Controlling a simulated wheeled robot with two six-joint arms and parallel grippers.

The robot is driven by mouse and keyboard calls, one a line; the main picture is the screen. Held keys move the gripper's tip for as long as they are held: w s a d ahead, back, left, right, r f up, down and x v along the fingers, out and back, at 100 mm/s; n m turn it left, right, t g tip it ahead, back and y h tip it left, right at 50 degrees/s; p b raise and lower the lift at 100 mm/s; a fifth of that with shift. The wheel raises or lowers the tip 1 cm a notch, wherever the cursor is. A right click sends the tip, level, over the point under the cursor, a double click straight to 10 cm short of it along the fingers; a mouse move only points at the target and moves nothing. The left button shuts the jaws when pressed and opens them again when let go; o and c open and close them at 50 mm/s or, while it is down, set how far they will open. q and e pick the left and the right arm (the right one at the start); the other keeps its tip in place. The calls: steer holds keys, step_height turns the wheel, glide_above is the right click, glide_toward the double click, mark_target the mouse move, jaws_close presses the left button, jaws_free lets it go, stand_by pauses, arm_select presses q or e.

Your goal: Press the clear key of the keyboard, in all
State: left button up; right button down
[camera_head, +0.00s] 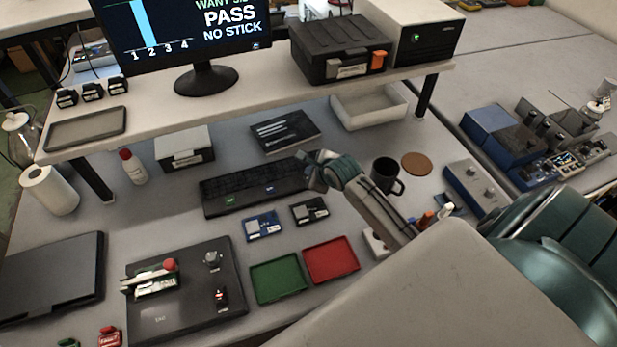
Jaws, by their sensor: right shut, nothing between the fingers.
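The black keyboard (240,191) lies on the bench under the raised shelf. It has one green key (229,199) near its left end and one blue key (270,188) right of its middle. I cannot read the lettering on the keys. My right gripper (312,170) is shut and empty. It is over or beside the keyboard's right end and hides that end. I cannot tell whether it touches a key. My left gripper is not in view.
A monitor (185,30) on the shelf reads "PASS NO STICK". Two small modules, blue (262,226) and black (309,210), lie in front of the keyboard. Green (278,278) and red (331,260) trays lie nearer. A black mug (386,176) stands right of my gripper.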

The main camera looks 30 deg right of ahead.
steer(key=shift+f, duration=0.1)
stand_by(0.3)
steer(key=shift+f+p, duration=0.3)
steer(key=shift+f, duration=0.4)
stand_by(0.6)
steer(key=shift+r, duration=0.8)
steer(key=shift+r, duration=2.5)
